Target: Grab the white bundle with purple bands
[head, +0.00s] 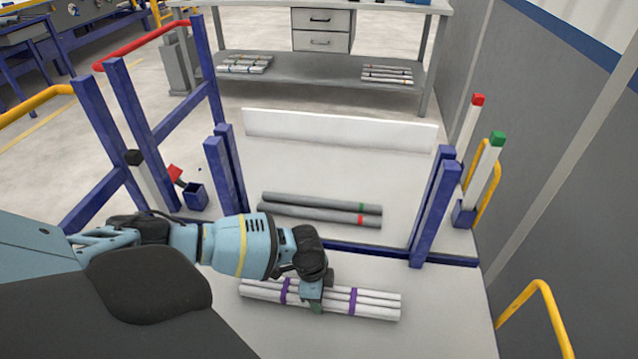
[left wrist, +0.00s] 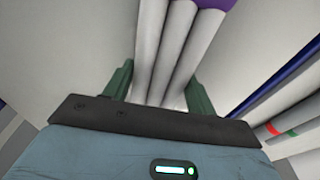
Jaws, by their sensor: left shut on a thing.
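The white bundle with purple bands (head: 375,303) lies on the floor at the front, in front of the blue rack frame. It is made of several white pipes held by two purple bands. My left gripper (head: 313,300) reaches down over the middle of the bundle, between the two bands, and is shut on it. In the left wrist view, the white pipes (left wrist: 173,60) run between the green fingers of the gripper (left wrist: 163,95), with one purple band (left wrist: 215,4) at the top edge. My right gripper is not in view.
Two grey pipes (head: 315,205), one with a green and one with a red band, lie beyond the blue crossbar (head: 375,251). Blue posts (head: 432,210) stand on both sides. A yellow rail (head: 545,310) is at right. Other bundles (head: 387,74) lie on the far bench's shelf.

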